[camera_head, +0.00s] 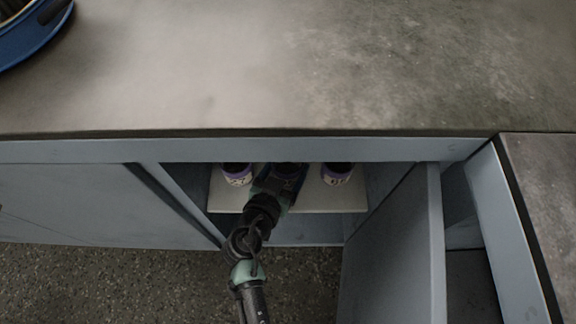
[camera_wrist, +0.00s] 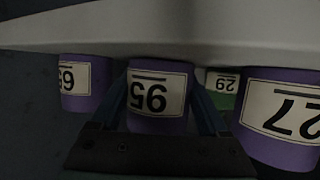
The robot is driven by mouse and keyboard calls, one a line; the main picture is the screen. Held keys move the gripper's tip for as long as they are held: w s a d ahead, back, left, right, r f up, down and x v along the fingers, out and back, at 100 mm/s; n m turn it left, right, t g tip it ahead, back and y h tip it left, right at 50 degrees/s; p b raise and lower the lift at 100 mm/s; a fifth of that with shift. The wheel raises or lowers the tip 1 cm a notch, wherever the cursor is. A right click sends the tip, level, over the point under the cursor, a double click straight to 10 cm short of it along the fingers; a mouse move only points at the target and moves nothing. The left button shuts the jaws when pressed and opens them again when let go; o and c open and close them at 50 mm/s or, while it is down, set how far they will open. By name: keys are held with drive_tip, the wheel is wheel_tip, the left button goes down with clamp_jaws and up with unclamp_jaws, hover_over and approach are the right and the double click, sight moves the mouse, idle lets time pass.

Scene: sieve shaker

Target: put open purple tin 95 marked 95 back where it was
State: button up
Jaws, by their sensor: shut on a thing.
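The purple tin marked 95 (camera_wrist: 155,122) is between the two fingers of my gripper (camera_wrist: 160,104) in the wrist view, where the picture looks upside down. My gripper is shut on it. In the head view my gripper (camera_head: 284,178) reaches into the open cabinet, over a pale shelf board (camera_head: 335,203); it mostly hides the held tin there. Whether the tin touches the board cannot be told. The tin's open top is not clearly seen.
Purple tins stand on both sides, left (camera_head: 237,175) and right (camera_head: 337,175). In the wrist view a purple tin (camera_wrist: 86,100) and a larger-looking one (camera_wrist: 275,150) flank the held tin, with a green tin (camera_wrist: 222,100) behind. An open door (camera_head: 395,245) stands at right.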

drive_tip(key=shift+f, duration=0.1)
drive_tip(key=o, duration=1.3)
drive_tip(key=shift+o, duration=0.2)
drive_tip(key=shift+s+a+r, duration=0.15)
drive_tip(key=shift+s+r, duration=0.1)
drive_tip(key=shift+r, duration=0.05)
drive_tip(key=p+v, duration=0.2)
drive_tip(key=v, duration=0.9)
drive_tip(key=shift+s+p, duration=0.15)
drive_tip(key=shift+p, duration=0.2)
drive_tip(key=shift+a, duration=0.1)
